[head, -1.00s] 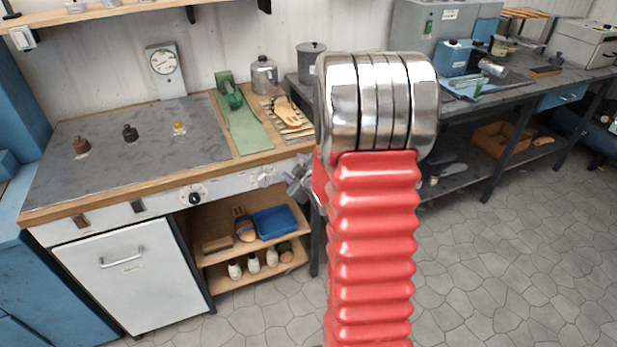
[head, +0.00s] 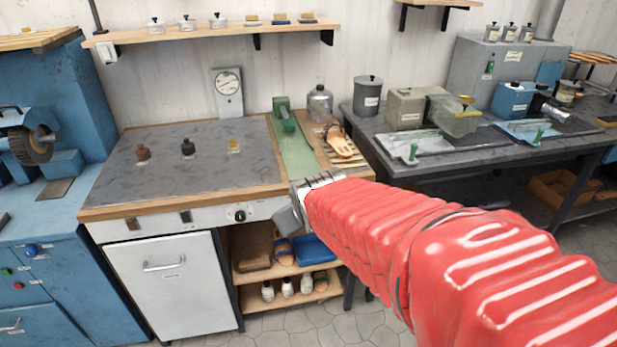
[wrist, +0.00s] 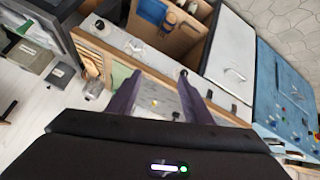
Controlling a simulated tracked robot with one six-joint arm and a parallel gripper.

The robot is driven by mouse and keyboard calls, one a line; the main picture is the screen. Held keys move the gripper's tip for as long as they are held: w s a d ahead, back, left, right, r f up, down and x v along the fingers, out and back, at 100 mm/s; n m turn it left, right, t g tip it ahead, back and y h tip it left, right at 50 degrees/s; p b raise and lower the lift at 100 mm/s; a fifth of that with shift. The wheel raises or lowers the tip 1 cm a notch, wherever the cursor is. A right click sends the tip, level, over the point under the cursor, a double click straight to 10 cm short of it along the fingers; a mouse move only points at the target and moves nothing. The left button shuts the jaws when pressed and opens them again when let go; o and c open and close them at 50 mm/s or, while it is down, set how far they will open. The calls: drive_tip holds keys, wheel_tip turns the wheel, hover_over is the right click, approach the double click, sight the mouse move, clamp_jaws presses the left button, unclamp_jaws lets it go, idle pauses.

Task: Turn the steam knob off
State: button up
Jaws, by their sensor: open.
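A round black knob (head: 240,215) with a pale mark sits on the white front panel of the workbench, left of my arm's end; I take it as the steam knob. It also shows in the wrist view (wrist: 184,73), close to the tip of the right-hand finger in the picture; I cannot tell whether they touch. My gripper (wrist: 160,76) is open, its two purple fingers wide apart with nothing between them. In the head view, the fingers are not clearly seen at the end of my red arm.
A gauge (head: 228,93) stands behind the dark worktop (head: 205,175). Small brown, black and yellow pieces sit on top. A white cabinet door (head: 172,285) and an open shelf with shoes (head: 287,287) lie below the panel. A dark table (head: 440,160) stands at the right.

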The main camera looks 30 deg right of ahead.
drive_tip(key=s+a+r+g+y, duration=0.1)
drive_tip(key=s+a, duration=0.4)
drive_tip(key=s, duration=0.2)
drive_tip(key=s+a+r+m+g+y, duration=0.1)
drive_tip(key=s+a, duration=0.5)
drive_tip(key=s, duration=0.2)
drive_tip(key=shift+s+a+g+y, duration=0.25)
drive_tip(key=shift+s+g+y, duration=0.05)
drive_tip(key=shift+c, duration=0.3)
